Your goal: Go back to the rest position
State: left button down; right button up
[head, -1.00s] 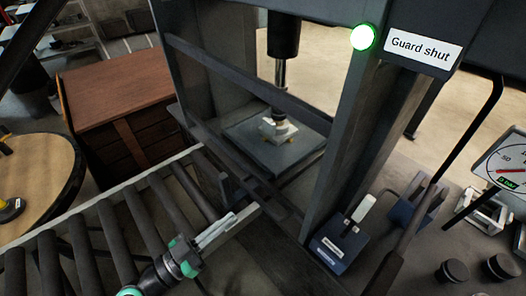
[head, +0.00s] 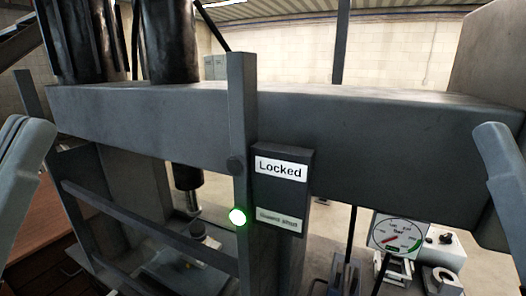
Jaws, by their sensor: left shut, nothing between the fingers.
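My left gripper (head: 32,165) stands at the left edge, close to the camera, as a grey, round-ended shape cut off by the frame. It looks shut, with nothing seen in it. A matching grey shape of my right arm (head: 503,185) stands at the right edge, also cut off; its jaws cannot be made out. Neither touches the press frame (head: 150,120) in this view.
The press's thick crossbeam (head: 400,140) spans the view ahead. A pressure gauge (head: 396,236) is at lower right.

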pick_arm(q)
notch_tip(320, 180, up, 37)
jog(key=a+n+y+p, duration=0.2)
jog(key=n+p, duration=0.3)
jog(key=p, duration=3.3)
jog(key=shift+r+y, duration=0.2)
jog(key=shift+y, duration=0.7)
